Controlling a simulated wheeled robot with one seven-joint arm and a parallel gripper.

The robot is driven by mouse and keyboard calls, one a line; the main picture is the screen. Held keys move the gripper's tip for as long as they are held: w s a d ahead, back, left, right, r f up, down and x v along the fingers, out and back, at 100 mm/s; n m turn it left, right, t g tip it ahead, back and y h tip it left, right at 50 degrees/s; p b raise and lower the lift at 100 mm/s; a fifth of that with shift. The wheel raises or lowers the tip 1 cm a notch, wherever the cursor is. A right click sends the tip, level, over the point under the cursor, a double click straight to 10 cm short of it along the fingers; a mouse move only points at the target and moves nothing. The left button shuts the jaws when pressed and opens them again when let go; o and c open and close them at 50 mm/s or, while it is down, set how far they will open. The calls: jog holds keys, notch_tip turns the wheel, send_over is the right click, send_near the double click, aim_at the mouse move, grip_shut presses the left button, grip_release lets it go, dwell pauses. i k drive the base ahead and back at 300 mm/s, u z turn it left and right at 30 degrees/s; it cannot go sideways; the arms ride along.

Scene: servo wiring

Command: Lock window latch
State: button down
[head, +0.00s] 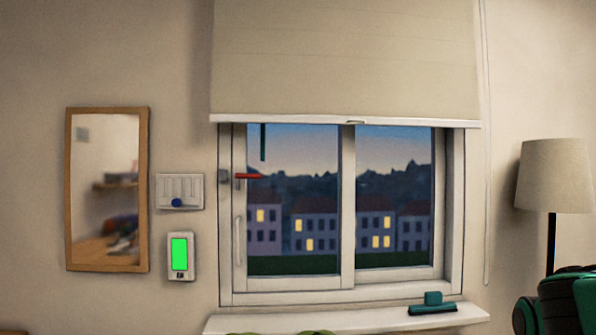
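The window (347,210) has two panes and looks closed, though a small gap could not be told from here. The latch is a short red lever (248,176) on the left side of the left sash. It lies level and points right, over the glass. A small grey block (224,177) sits on the frame just left of it, and I cannot tell whether the two engage. A pale vertical pull handle (238,240) is lower on the same sash.
A roller blind (345,60) covers the top of the window. A teal squeegee (432,304) lies on the sill (340,320). Left are a mirror (69,190), a switch panel (180,185) and a green-lit device (180,256). A lamp (555,176) stands right.

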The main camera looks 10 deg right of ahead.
aim_at(237, 176)
jog(key=z, duration=1.7)
jog(key=k, duration=1.1)
jog(key=u, duration=1.95)
jog(key=i, duration=1)
